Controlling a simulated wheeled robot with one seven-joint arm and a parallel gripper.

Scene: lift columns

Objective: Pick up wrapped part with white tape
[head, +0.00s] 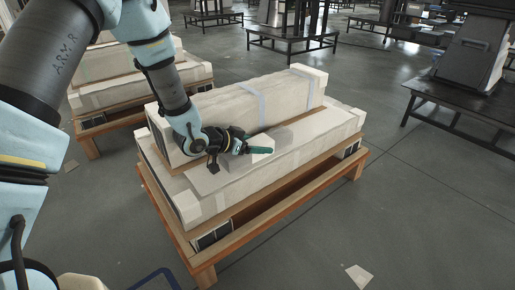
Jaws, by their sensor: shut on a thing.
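My gripper (262,150) is shut at the front side of the stacked wrapped columns, just above the top of the lower one. A small pale piece (263,142), which looks like the wrapped part, is at its fingertips. The dark fingers cover some of it, and I cannot make out its tape. The upper wrapped column (220,110) is a long cream block with pale bands around it. It lies on the wider lower wrapped column (310,140), just behind my gripper.
The wooden pallet (300,192) carries both columns. Another pallet with wrapped columns (105,70) stands behind at left. Dark metal benches (300,38) stand at the back, and a dark machine on a stand (465,60) is at right. Grey floor is open at front right, with a paper scrap (359,276).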

